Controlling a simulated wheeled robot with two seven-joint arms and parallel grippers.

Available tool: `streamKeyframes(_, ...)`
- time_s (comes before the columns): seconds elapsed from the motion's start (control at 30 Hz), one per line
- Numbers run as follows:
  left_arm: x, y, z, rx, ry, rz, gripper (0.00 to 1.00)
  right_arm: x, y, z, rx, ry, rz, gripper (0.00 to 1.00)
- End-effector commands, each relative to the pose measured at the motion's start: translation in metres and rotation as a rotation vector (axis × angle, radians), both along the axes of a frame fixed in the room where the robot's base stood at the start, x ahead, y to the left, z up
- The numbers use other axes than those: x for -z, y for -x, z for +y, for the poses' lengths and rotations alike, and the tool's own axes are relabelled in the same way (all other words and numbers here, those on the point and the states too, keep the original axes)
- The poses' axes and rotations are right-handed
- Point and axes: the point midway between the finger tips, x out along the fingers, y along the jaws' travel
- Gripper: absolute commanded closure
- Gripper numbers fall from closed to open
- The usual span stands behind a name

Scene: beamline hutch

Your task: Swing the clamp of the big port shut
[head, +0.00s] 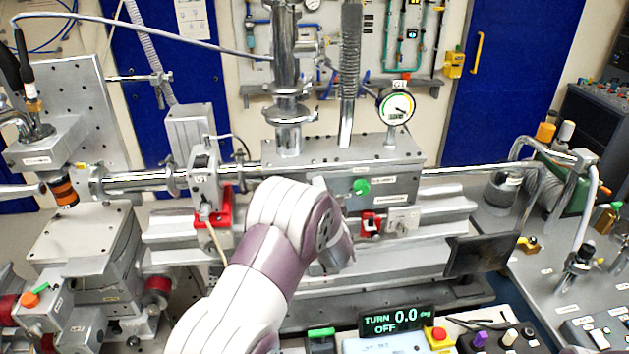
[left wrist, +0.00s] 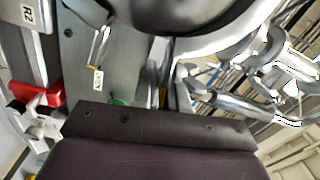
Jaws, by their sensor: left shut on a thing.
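My left arm (head: 255,265) reaches up from the bottom of the head view to the front of the grey chamber (head: 300,160). My left gripper (head: 338,252) is at the chamber's front face, mostly hidden behind my own wrist. The big port shows in the left wrist view as a dark round body with a bright metal rim (left wrist: 205,42). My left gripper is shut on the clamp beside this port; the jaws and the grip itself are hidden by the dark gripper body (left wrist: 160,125). How far the clamp stands open cannot be told. My right gripper is not in view.
A green knob (head: 361,187) and a red part (head: 371,224) are on or near the chamber's front, right of my wrist. A dial gauge (head: 397,106) stands above. A dark screen (head: 482,255) sits at the right, and a lit display (head: 394,320) stands in front.

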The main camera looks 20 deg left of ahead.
Motion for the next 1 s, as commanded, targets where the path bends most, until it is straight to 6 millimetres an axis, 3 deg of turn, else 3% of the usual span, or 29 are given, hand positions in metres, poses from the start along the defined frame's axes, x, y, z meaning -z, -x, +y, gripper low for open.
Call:
streamKeyframes(0.3,0.022,-0.002,-0.002,0.0,-0.125,0.075,1.0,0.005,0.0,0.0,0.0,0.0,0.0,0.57)
streamKeyframes(0.93,0.035,0.0,-0.003,0.003,-0.161,0.117,1.0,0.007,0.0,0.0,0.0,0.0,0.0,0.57)
streamKeyframes(1.0,0.036,0.001,-0.003,0.002,-0.161,0.118,0.69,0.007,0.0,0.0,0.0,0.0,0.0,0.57)
